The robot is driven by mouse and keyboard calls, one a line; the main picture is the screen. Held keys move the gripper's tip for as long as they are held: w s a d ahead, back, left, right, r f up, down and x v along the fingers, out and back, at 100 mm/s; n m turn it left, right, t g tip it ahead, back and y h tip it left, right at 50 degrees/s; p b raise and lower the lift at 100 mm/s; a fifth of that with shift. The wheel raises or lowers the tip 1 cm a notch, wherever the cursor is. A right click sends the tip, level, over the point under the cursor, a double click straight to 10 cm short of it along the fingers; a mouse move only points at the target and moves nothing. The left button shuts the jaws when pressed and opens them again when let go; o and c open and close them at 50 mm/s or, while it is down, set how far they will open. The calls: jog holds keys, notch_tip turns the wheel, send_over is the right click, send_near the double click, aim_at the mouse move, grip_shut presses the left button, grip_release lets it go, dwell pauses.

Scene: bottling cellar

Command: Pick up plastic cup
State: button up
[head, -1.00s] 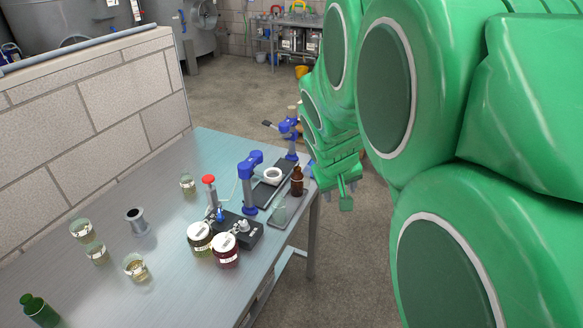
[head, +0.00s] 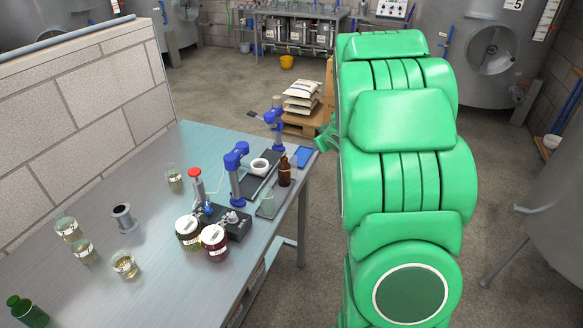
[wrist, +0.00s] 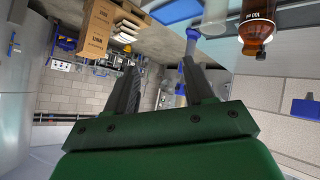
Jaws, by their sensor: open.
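A clear, cup-like vessel (head: 267,202) stands near the table's right edge in the head view, beside a brown bottle (head: 285,170); I cannot tell for sure that it is the plastic cup. In the wrist view a clear vessel (wrist: 215,12) shows at the top edge, left of the brown bottle (wrist: 258,25), partly cut off. My gripper (wrist: 163,82) is open, with nothing between its two fingers. In the head view the gripper (head: 327,138) is mostly hidden behind my arm, just past the table's right edge.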

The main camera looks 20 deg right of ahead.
jog(key=w+f+n+t+y, duration=0.1)
jog(key=w+f+y, duration=0.2)
jog(key=f, duration=0.3)
jog(key=n+t+y, duration=0.1)
jog(key=n+y, duration=0.1)
jog(key=y, duration=0.3)
send_near(296, 166)
jog(key=w+f, duration=0.2)
jog(key=w, duration=0.1)
jog(key=shift+a+r+x, duration=0.1)
jog(key=shift+a+x, duration=0.1)
jog(key=shift+x, duration=1.05)
jog(key=shift+a+r+x, duration=0.1)
jog(key=shift+a+x, duration=0.05)
jog(key=shift+x, duration=1.1)
jog(key=shift+a+x, duration=0.2)
jog(key=shift+x, duration=1.05)
jog(key=shift+s, duration=0.15)
jog(key=c, duration=0.7)
jog(key=shift+r, duration=0.1)
